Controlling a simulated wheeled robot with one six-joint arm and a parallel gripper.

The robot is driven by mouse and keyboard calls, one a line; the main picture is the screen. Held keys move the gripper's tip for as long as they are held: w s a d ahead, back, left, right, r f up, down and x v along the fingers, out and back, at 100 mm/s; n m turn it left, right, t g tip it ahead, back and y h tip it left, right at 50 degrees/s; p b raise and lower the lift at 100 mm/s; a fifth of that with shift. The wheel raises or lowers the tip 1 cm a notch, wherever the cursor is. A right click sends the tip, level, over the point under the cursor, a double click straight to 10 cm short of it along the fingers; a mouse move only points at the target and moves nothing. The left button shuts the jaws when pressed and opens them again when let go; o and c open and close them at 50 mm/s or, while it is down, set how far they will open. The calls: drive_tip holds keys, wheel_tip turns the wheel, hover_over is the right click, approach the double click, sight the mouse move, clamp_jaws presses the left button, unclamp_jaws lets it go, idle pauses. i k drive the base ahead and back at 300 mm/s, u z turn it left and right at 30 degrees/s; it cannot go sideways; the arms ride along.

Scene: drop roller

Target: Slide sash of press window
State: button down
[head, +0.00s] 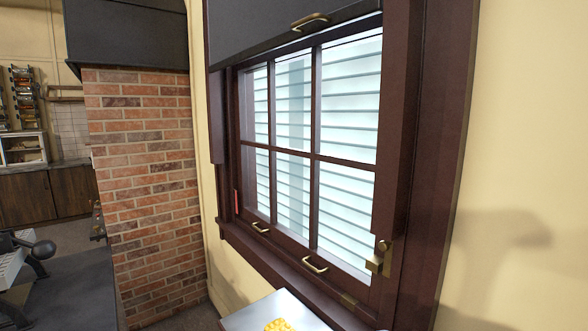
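The window fills the middle of the head view, in a dark red-brown frame (399,130). Its sash (318,155) has several panes, with pale horizontal slats behind the glass. Two brass handles sit on the sash's bottom rail, one at the left (261,228) and one further right (314,265). The sash's bottom rail appears to rest close to the sill (285,268). A brass latch (379,259) is at the lower right. A dark panel (290,30) with a brass handle (310,21) covers the window's top. My gripper is not in view.
A pale flat surface (250,317) with something yellow (279,325) stands below the window. A brick pillar (145,170) is to the left, with dark cabinets (45,195) beyond. The cream wall (520,150) at right is bare except for a shadow.

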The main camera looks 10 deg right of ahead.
sight(366, 289)
drive_tip(key=u, duration=0.35)
drive_tip(key=k, duration=0.4)
drive_tip(key=u, duration=1.2)
drive_tip(key=i, duration=1.05)
drive_tip(key=z, duration=0.8)
drive_tip(key=i, duration=0.25)
drive_tip(key=z, duration=0.3)
